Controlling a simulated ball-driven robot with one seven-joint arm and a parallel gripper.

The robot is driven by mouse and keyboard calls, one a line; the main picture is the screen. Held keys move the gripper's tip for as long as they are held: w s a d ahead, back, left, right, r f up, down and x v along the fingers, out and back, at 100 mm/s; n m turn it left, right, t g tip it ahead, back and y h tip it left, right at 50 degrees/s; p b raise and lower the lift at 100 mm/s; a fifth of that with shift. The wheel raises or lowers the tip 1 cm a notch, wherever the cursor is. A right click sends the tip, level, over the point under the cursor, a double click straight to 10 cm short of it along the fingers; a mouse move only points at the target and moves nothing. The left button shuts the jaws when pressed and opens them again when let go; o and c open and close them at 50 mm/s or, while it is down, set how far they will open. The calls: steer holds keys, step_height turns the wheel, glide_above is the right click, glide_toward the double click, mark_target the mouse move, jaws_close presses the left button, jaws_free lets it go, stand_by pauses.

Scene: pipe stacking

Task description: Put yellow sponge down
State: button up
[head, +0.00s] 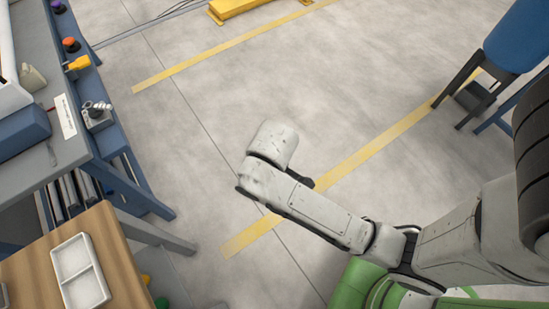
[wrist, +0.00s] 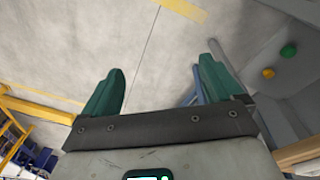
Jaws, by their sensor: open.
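My gripper (wrist: 158,88) shows in the wrist view with two green fingers spread wide apart. In the head view my arm reaches over the grey floor, and the gripper's fingers cannot be made out there. I cannot make out a yellow sponge in either view. A white two-compartment tray (head: 80,272) lies on a wooden tabletop (head: 122,262) at the lower left of the head view, well apart from my arm. Both of its compartments look empty.
A blue-framed workbench (head: 125,150) with coloured buttons stands at the left. A blue barrel (head: 518,38) on a stand is at the upper right. A yellow barrier (head: 240,6) is at the top. Green and orange round objects (wrist: 288,50) show at the wrist view's right. The middle floor is clear.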

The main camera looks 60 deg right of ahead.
steer(key=s+d+m, duration=0.2)
steer(key=s, duration=0.6)
steer(key=shift+d+r, duration=0.15)
steer(key=shift+r, duration=0.15)
steer(key=shift+s, duration=0.1)
stand_by(1.0)
